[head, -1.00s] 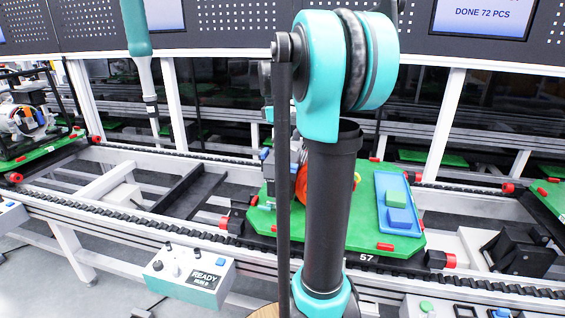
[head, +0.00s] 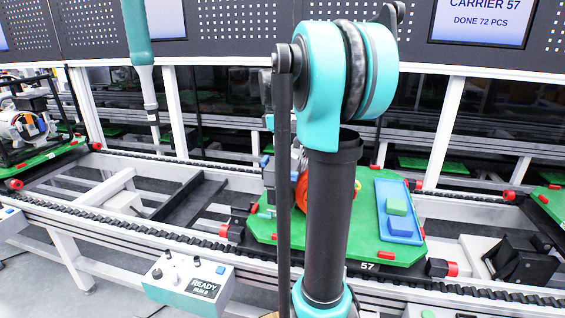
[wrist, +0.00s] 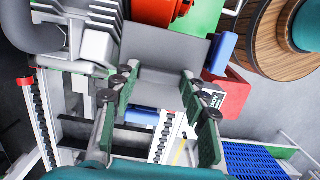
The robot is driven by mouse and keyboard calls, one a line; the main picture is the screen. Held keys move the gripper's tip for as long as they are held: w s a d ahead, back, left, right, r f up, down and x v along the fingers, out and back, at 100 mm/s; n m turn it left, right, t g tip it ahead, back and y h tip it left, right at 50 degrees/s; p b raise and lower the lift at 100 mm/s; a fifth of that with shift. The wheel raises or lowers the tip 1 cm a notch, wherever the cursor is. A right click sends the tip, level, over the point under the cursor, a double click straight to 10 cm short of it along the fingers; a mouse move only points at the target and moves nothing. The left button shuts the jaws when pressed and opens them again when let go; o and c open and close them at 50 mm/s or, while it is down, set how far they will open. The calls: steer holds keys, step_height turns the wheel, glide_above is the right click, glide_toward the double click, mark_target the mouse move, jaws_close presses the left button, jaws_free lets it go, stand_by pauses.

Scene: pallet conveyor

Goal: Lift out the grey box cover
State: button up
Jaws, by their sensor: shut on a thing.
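In the wrist view, my gripper (wrist: 160,84) has its two green-padded fingers on either side of a plain grey piece, the grey box cover (wrist: 165,52). The fingers are shut on its narrower near part, and its wider part spreads out beyond the fingertips. Whether it is still touching what lies under it, I cannot tell. An orange-red round part (wrist: 160,10) and a grey finned housing (wrist: 90,42) are close by in the wrist view. In the head view my arm hides the gripper and the cover.
The green pallet (head: 395,255) on the conveyor holds a blue tray (head: 387,190) with green and blue blocks. A teal control box (head: 188,285) stands at the front rail. A wooden drum (wrist: 268,45) is near the upper right of the wrist view.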

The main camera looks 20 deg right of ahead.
step_height(320, 180, up, 32)
stand_by(2.0)
steer(key=shift+f, duration=0.1)
